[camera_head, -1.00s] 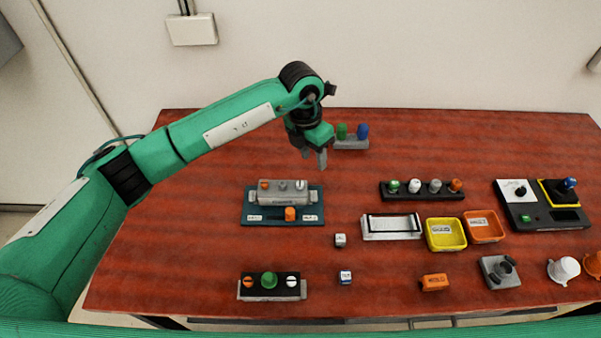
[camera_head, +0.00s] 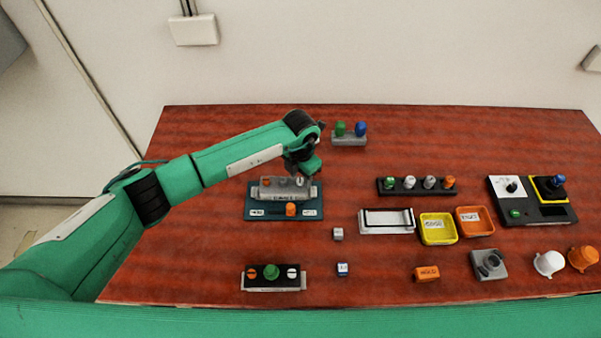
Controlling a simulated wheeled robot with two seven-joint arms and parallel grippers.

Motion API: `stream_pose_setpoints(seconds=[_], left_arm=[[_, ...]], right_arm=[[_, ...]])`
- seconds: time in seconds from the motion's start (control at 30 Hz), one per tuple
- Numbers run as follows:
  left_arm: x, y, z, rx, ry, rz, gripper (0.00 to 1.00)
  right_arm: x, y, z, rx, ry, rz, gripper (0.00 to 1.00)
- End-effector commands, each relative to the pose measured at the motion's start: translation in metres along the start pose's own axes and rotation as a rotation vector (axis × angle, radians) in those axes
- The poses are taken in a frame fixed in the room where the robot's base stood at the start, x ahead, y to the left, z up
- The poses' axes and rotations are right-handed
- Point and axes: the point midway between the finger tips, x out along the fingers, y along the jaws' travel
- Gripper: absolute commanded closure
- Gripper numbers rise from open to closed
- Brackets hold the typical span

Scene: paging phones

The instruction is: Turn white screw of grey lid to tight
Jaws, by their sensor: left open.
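The grey lid (camera_head: 270,194) sits on a teal base plate (camera_head: 255,213) left of the table's middle. The white screw (camera_head: 300,182) is on the right of its top, and an orange screw (camera_head: 266,182) is on the left. My left gripper (camera_head: 300,176) is open and points down at the white screw end of the lid. Its fingers partly cover this area, and I cannot tell whether they touch the screw. The screw's slot angle is too small to read. My right gripper is not in view.
A black panel (camera_head: 257,283) with a green knob and orange and white screws lies at the front. A grey holder (camera_head: 348,141) with green and blue pegs stands behind. Yellow (camera_head: 437,240) and orange (camera_head: 472,234) trays are to the right. Small cubes lie between, with clear table around.

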Motion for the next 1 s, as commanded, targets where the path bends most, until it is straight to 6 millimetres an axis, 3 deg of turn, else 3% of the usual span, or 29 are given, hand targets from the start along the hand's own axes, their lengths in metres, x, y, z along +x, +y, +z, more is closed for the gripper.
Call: stream_pose_setpoints(seconds=[0.37,0.6,0.83,1.0], left_arm=[[0.008,0.000,0.000,0.000,0.000,0.000,0.59],[0.008,0.000,0.000,0.000,0.000,0.000,1.00],[0.009,0.000,0.000,0.012,0.000,0.000,1.00],[0.011,0.001,0.000,0.064,0.000,0.002,1.00]], right_arm=[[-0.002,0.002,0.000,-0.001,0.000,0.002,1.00],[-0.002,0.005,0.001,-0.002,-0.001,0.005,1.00],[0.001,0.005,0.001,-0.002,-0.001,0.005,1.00],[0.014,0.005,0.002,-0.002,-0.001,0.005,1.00]])
